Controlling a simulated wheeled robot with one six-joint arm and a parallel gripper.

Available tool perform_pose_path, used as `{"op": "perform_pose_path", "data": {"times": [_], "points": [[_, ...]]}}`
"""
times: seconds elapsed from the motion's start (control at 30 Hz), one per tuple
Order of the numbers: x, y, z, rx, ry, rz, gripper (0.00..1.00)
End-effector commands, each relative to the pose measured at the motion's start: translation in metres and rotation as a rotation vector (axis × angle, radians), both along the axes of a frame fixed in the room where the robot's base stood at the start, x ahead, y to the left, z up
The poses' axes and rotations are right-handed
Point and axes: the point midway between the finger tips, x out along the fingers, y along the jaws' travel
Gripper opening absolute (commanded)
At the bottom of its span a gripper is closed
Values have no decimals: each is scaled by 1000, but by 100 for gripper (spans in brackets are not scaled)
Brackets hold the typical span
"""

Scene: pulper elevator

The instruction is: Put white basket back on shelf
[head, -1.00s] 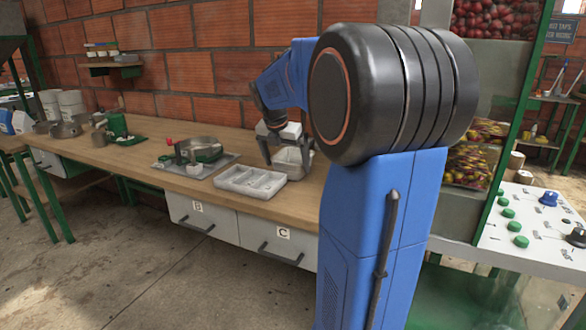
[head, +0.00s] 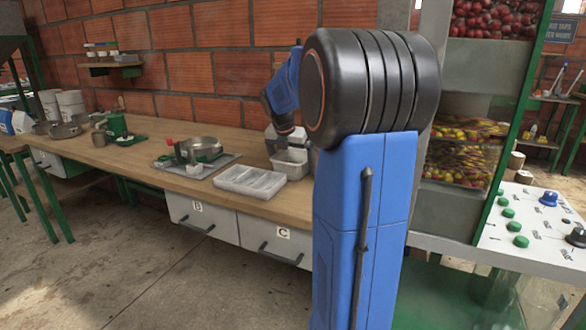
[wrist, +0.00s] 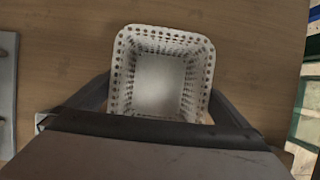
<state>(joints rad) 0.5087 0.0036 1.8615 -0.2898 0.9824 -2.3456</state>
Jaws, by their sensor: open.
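The white basket (head: 290,164) stands upright on the wooden workbench, close to my arm. In the wrist view the basket (wrist: 205,60) is seen from above, perforated near its rim and empty inside. My gripper (wrist: 160,90) is open, with one dark finger on each side of the basket's near part. I cannot tell whether either finger touches it. In the head view my gripper (head: 285,143) is over the basket and partly hidden. A small wall shelf (head: 110,66) with several small containers is at the far left.
A pale divided tray (head: 250,181) lies left of the basket. A green machine (head: 116,125) and pots stand farther left. A panel with green buttons (head: 521,241) is at the right. Bare bench lies between these things.

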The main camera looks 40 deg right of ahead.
Motion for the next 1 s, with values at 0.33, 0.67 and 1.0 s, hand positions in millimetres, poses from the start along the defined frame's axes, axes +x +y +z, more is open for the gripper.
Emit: {"op": "perform_pose_path", "data": {"times": [0.33,0.67,1.0], "points": [[0,0,-3,0,0,0,100],[0,0,-5,0,0,0,100],[0,0,-5,0,0,0,58]]}}
